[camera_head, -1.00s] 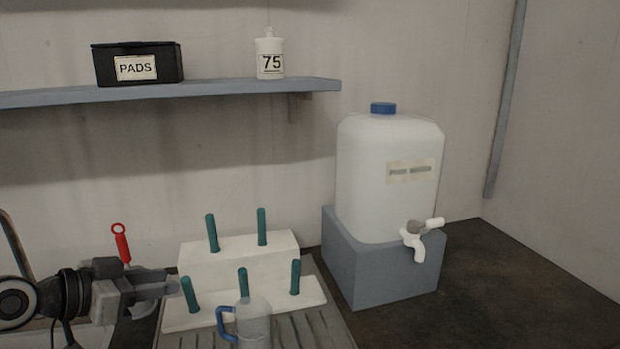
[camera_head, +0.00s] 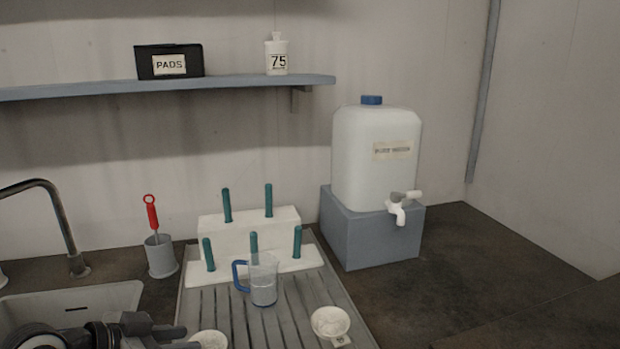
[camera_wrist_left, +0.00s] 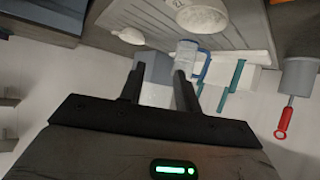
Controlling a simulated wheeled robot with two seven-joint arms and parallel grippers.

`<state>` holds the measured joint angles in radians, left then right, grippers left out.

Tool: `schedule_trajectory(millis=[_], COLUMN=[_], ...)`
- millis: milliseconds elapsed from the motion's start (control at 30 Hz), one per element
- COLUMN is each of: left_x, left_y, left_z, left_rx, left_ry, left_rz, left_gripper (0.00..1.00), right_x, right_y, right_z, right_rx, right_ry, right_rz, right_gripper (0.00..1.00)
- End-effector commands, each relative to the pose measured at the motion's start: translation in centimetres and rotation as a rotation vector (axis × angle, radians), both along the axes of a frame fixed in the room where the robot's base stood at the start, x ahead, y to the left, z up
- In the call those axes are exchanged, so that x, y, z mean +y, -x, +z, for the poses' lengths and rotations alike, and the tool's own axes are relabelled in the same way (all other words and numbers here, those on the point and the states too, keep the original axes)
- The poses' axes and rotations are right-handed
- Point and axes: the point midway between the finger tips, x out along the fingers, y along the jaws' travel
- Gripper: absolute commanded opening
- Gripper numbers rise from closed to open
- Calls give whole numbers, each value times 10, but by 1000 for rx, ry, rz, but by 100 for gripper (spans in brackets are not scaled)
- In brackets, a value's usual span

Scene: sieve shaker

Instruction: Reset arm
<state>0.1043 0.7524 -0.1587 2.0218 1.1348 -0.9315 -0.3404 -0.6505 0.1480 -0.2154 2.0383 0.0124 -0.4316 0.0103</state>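My left gripper (camera_head: 186,338) is low at the left of the head view, beside the sink and at the front left edge of the grooved drainboard (camera_head: 222,318). In the left wrist view its two fingers (camera_wrist_left: 160,80) stand apart with nothing gripped between them. A clear jug with a blue handle (camera_head: 263,284) stands upright on the drainboard, apart from the gripper; it also shows beyond the fingertips in the left wrist view (camera_wrist_left: 188,57). My right gripper is in neither view.
A white peg rack (camera_head: 285,222) with several green pegs stands behind the jug. White dishes sit at the drainboard's front, one at the right (camera_head: 331,322), one near my gripper (camera_head: 209,340). A tap (camera_head: 60,220), brush cup (camera_head: 161,258) and water container (camera_head: 375,175) stand around. Counter at right is clear.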

Motion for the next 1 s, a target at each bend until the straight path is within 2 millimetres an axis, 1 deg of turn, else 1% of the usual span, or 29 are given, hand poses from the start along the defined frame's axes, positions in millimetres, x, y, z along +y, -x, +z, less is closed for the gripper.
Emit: schedule_trajectory(millis=[33, 67, 167, 200, 267, 300, 400, 500, 600, 833, 900, 1000], left_x=[-9, -12, -26, -30, -36, -38, -39, -35, -28, -8, -11, -18], left_y=[12, 18, 45, 58, 79, 93, 125, 153, 178, 235, 225, 214], left_z=[-15, -22, -50, -62, -78, -87, -105, -116, -122, -126, -139, -151], left_rx=[33, 48, 119, 151, 204, 238, 320, 396, 465, 624, 580, 521], left_ry=[-11, -24, -67, -87, -119, -140, -193, -236, -274, -351, -333, -295], left_rz=[-3, -2, 14, 27, 56, 83, 160, 247, 336, 551, 543, 530], left_gripper=[33, 33, 33, 33, 33, 33, 33, 33, 33, 33, 33, 33], right_x=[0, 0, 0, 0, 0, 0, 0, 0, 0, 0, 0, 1], right_y=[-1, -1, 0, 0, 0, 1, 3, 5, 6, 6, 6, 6], right_z=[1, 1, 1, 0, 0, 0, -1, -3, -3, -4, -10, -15], right_rx=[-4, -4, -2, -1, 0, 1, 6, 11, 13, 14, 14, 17], right_ry=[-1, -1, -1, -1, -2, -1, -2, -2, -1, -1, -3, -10], right_rz=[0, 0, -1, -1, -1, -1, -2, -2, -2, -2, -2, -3], right_gripper=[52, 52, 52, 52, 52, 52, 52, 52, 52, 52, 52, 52])
